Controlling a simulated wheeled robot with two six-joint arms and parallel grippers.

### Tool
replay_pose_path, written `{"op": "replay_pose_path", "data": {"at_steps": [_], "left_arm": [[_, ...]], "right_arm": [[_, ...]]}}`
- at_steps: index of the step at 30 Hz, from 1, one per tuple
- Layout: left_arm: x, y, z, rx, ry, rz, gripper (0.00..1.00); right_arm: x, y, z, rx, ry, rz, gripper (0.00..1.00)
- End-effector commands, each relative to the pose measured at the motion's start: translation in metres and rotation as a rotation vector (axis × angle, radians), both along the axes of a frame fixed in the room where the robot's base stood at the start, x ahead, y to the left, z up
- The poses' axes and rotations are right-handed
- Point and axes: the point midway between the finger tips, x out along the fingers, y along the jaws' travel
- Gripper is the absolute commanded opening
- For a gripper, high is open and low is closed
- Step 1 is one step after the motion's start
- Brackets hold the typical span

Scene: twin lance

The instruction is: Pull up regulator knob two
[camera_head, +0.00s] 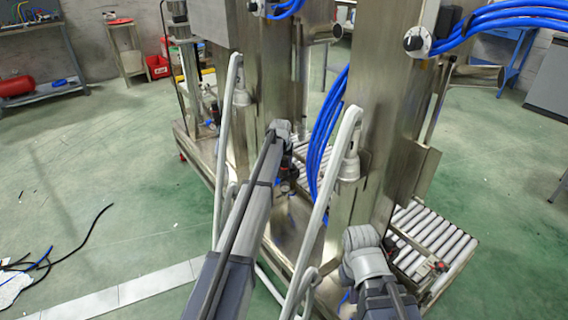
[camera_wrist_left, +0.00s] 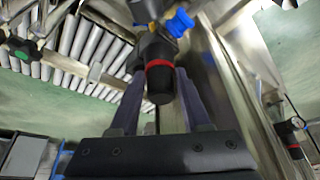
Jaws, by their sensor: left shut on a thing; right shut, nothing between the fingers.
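In the left wrist view, a black regulator knob (camera_wrist_left: 158,84) with a red ring sits between the fingers of my left gripper (camera_wrist_left: 160,76). The gripper is shut on it. A blue fitting (camera_wrist_left: 179,23) sits beside the regulator body. In the head view, my left arm reaches to the steel machine, and the dark regulator (camera_head: 287,168) shows just past its wrist; the arm hides part of the grip. My right gripper (camera_head: 367,268) is low in front of the right-hand column, shut and empty, with its fingers mostly hidden by its own wrist.
Steel columns (camera_head: 380,125) stand close to both arms. Pale bent tubes (camera_head: 327,200) run up beside my left arm. Blue hoses (camera_head: 326,130) hang between the columns. A roller conveyor (camera_head: 440,235) lies at right. Open green floor (camera_head: 100,190) is at left.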

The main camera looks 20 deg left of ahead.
Motion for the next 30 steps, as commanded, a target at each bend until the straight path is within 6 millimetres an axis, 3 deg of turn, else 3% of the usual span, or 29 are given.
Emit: {"op": "replay_pose_path", "data": {"at_steps": [3, 11, 12, 20, 30], "left_arm": [[0.0000, 0.0001, 0.0120, 0.000, 0.001, 0.000, 0.00], [0.0006, 0.0003, 0.0105, 0.000, -0.002, 0.000, 0.00], [0.0006, 0.0003, 0.0107, 0.000, -0.003, 0.000, 0.51], [0.0003, 0.0002, 0.0103, 0.000, -0.001, 0.000, 0.78], [-0.0008, -0.0001, 0.0130, 0.000, 0.000, 0.000, 0.78]], "right_arm": [[-0.0001, 0.0004, 0.0120, 0.002, 0.001, 0.000, 0.00], [-0.0001, 0.0004, 0.0103, 0.002, 0.001, -0.001, 0.00], [-0.0001, 0.0004, 0.0104, 0.002, 0.001, -0.001, 0.00], [-0.0001, 0.0004, 0.0102, 0.002, 0.001, -0.001, 0.00], [-0.0002, 0.0004, 0.0129, 0.002, 0.001, -0.001, 0.00]]}}
